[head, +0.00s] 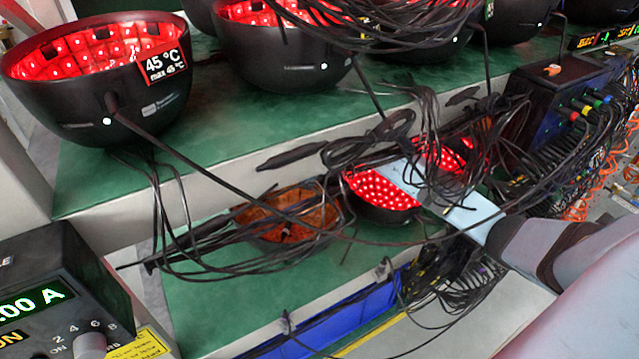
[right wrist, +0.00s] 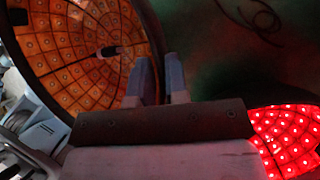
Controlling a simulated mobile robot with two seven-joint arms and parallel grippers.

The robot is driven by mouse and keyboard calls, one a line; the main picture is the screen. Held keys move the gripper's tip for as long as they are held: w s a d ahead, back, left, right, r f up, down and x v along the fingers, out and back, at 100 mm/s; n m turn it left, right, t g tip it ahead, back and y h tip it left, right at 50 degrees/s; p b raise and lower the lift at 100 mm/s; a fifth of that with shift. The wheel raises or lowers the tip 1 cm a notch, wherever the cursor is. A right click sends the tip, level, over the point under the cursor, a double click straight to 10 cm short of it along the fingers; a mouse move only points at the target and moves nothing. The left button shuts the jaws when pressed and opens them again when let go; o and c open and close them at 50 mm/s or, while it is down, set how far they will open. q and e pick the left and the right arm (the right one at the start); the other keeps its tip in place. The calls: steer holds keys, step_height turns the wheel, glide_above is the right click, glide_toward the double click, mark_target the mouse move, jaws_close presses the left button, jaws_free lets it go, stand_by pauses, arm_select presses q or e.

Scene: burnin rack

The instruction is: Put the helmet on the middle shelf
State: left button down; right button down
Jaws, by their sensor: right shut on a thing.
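A dark helmet with an unlit amber lining (right wrist: 85,40) fills the upper left of the right wrist view. Its rim passes between the two fingers of my right gripper (right wrist: 160,80), which is shut on it. In the head view, my right gripper (head: 395,168) reaches in from the right over a lower green shelf (head: 215,300); cables hide its fingertips. An amber-lined helmet (head: 290,212) shows left of it, tangled behind cables; I cannot tell for sure whether it is the held one. Which shelf is the middle one is unclear. My left gripper is not in view.
A red-lit helmet (head: 378,198) is beside my right gripper, and shows in the wrist view (right wrist: 285,140). Several red-lit helmets, one at the left (head: 150,100), stand on the upper green shelf (head: 200,165). Loose black cables (head: 190,250) hang across the gap. A power supply (head: 50,290) stands front left.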

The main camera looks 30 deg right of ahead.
steer(key=d+f, duration=0.3)
steer(key=shift+f+p, duration=0.25)
steer(key=shift+p, duration=0.05)
steer(key=shift+f, duration=0.2)
steer(key=c, duration=1.1)
jaws_free()
steer(key=shift+r, duration=0.15)
